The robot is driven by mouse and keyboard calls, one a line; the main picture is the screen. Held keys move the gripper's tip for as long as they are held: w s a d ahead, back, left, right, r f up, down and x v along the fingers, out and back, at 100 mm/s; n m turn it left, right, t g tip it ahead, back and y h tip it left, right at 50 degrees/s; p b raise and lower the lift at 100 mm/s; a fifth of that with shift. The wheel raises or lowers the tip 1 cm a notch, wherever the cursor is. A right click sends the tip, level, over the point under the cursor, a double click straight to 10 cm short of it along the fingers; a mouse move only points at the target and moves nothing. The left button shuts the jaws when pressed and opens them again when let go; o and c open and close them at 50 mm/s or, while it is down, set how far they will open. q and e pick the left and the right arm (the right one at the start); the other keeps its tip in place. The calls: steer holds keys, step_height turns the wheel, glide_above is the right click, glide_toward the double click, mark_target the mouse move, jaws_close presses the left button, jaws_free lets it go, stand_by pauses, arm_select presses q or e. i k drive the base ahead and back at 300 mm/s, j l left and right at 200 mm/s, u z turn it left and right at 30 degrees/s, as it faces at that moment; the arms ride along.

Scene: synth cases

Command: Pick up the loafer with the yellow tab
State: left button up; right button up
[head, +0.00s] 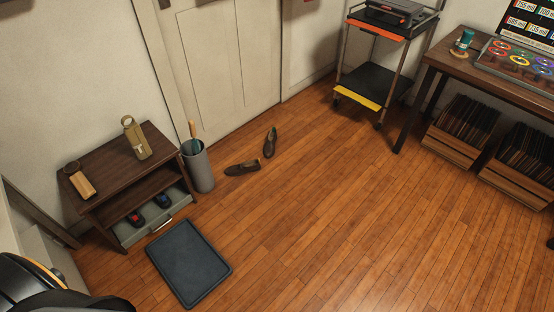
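Two dark brown loafers lie on the wooden floor near the door. One loafer (243,167) lies lengthwise across the picture beside the grey umbrella bin. The other loafer (270,142) stands farther back, nearer the door, pointing away. No yellow tab can be made out on either at this size. Two more small dark shoes sit in the open lower drawer of the cabinet, one with red (135,217) and one with blue (162,201). Neither of my grippers is in view.
A dark wooden cabinet (116,159) and a dark boot tray (188,262) are at left. The bin (201,170) stands beside the cabinet. A trolley (377,84) and a desk (462,68) with record crates (452,147) are at right. The middle floor is clear.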

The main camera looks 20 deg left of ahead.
mark_target(241, 168)
steer(key=i+l+z, duration=0.15)
steer(key=i, duration=0.3)
steer(key=i+z, duration=0.15)
steer(key=i, duration=0.3)
steer(key=i+u, duration=0.75)
steer(key=u, duration=0.15)
